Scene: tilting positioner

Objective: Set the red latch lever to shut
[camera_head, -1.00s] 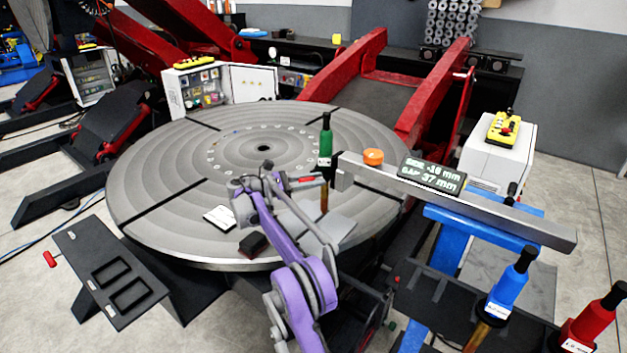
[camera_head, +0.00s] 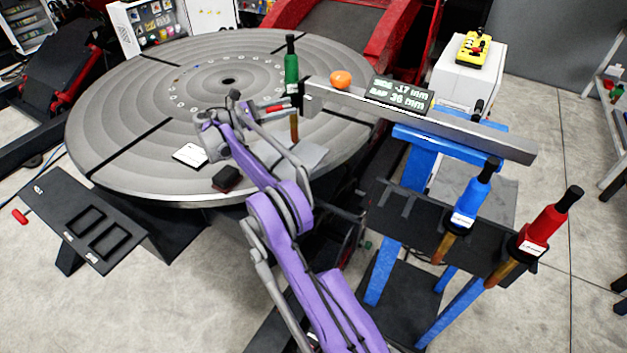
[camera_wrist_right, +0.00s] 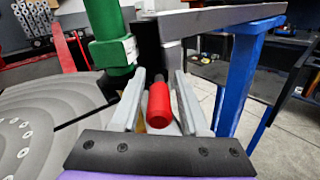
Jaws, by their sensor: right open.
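The red lever (camera_head: 275,108) is a short rounded handle at the left end of the grey beam (camera_head: 440,120), beside the green-handled tool (camera_head: 291,70). My right gripper (camera_head: 268,112) is at the lever, above the round table's edge. In the right wrist view the lever (camera_wrist_right: 159,104) lies between my two open fingers (camera_wrist_right: 160,88), with its rounded end towards my palm. I cannot tell whether either finger touches it. The lever's dark shaft runs into the beam end, and its pivot is hidden. My left gripper is not in view.
The round grey table (camera_head: 130,90) fills the left. Blue-handled (camera_head: 471,199) and red-handled (camera_head: 547,223) tools stand in a dark rack. A dark panel (camera_head: 75,215) with a red knob is at left.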

